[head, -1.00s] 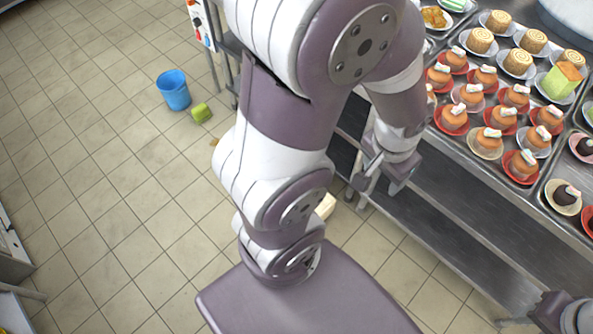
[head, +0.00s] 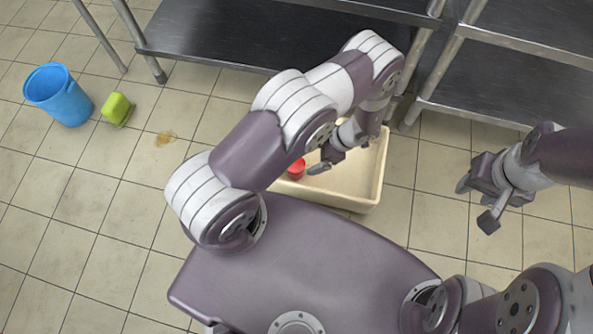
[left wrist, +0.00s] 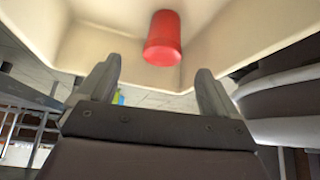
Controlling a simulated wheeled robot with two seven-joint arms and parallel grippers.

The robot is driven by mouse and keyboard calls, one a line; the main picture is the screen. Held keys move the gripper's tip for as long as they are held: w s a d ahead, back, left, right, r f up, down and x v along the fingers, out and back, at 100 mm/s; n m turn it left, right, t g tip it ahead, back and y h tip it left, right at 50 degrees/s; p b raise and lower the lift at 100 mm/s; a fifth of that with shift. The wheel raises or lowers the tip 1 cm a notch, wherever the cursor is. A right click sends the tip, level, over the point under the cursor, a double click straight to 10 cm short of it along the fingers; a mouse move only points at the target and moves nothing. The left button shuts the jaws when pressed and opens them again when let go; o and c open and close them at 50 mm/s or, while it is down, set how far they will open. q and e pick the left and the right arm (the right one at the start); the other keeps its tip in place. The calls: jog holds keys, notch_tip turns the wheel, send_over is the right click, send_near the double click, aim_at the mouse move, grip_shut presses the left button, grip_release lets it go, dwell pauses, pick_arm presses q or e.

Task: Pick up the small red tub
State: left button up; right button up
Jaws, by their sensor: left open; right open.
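The small red tub (head: 297,169) is inside a cream bin on the floor, partly hidden by my left arm in the head view. In the left wrist view the red tub (left wrist: 163,38) shows beyond the fingertips, roughly centred between them and near the bin's wall. My left gripper (head: 326,162) is open and empty, just to the right of the tub, over the bin. My right gripper (head: 476,205) is open and empty over the floor at the right.
The cream bin (head: 368,188) stands in front of my base. Steel shelving (head: 215,40) lies behind it, with another steel unit (head: 480,75) to the right. A blue bucket (head: 58,94) and a green block (head: 117,109) are on the tiled floor at left, near a brown stain (head: 165,138).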

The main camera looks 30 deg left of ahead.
aim_at(293, 168)
pick_arm(q)
jog(key=b+x, duration=0.3)
jog(key=x, duration=0.4)
jog(key=shift+s+d, duration=0.1)
jog(key=shift+d, duration=0.1)
jog(key=b+x, duration=0.4)
jog(key=x, duration=0.1)
jog(key=shift+s+a, duration=0.1)
jog(key=shift+s, duration=0.1)
jog(key=shift+r, duration=0.1)
jog(key=shift+c, duration=0.2)
jog(key=c, duration=1.1)
